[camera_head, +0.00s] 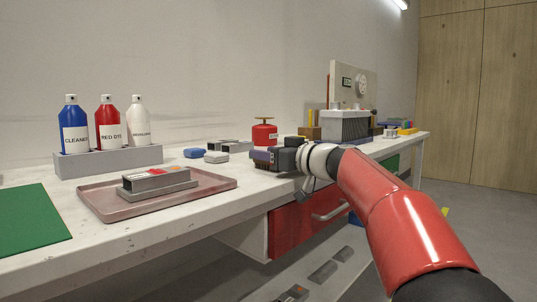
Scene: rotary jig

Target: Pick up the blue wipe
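The blue wipe (195,153) is a small, rounded blue pad lying flat on the white workbench, behind the pink tray's right part. A similar grey wipe (216,157) lies just to its right and a little nearer. My red arm reaches in from the lower right. My dark gripper (268,157) points left, to the right of both wipes and apart from the blue one. A brush-like piece with dark bristles (262,164) shows at its tip. I cannot tell whether the fingers hold this piece, and their opening is hidden.
A pink tray (105,205) holds a grey metal block (157,181). Blue, red and white bottles stand in a grey rack (110,161) at the left. A red can (264,135) stands behind my gripper. Grey blocks (230,145) lie behind the wipes.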

